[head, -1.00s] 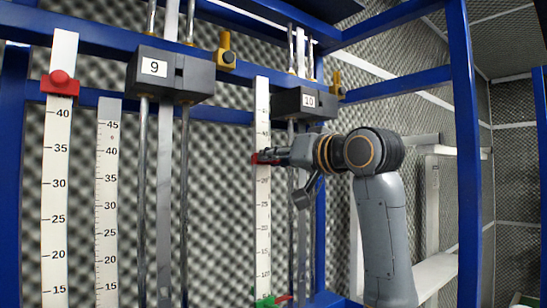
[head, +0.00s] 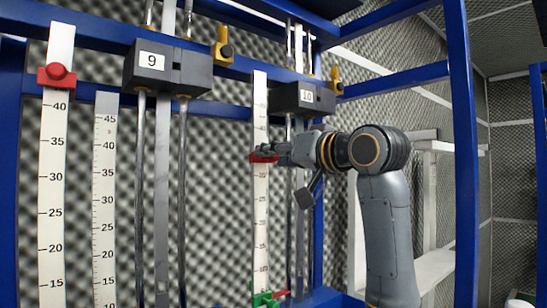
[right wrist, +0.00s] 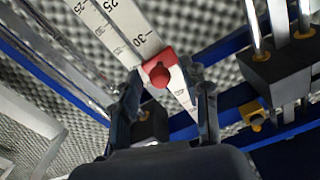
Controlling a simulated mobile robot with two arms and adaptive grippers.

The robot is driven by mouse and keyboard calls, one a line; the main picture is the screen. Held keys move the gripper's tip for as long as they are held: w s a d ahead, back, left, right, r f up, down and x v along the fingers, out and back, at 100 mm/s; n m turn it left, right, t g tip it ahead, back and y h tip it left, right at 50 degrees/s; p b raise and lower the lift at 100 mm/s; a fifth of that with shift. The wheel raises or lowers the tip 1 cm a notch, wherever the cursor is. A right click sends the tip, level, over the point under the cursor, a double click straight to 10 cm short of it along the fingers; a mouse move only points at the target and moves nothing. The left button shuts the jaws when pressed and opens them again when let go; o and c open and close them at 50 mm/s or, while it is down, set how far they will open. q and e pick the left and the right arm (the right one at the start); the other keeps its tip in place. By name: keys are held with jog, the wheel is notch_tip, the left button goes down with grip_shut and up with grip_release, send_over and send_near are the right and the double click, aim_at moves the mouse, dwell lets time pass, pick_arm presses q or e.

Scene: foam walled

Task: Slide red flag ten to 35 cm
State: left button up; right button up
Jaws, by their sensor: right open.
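The red flag (head: 257,159) is a small red slider on the white ruler (head: 260,215) beside the block labelled 10 (head: 305,97). In the right wrist view, the flag (right wrist: 158,72) is a red piece with a round knob, past the 30 mark on the ruler (right wrist: 120,25); its exact reading is unclear. My right gripper (head: 268,152) is at the flag from the right. In the right wrist view its fingers (right wrist: 162,82) are spread, one on each side of the flag. Contact cannot be told. My left gripper is not in view.
Blue frame bars (head: 465,150) surround the rulers. Vertical rods and the block labelled 9 (head: 167,70) stand to the left, with another red flag (head: 57,75) on the far left ruler. A green piece (head: 265,299) sits low on the ruler. White shelves (head: 435,265) are at right.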

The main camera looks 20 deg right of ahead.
jog(key=v, duration=1.1)
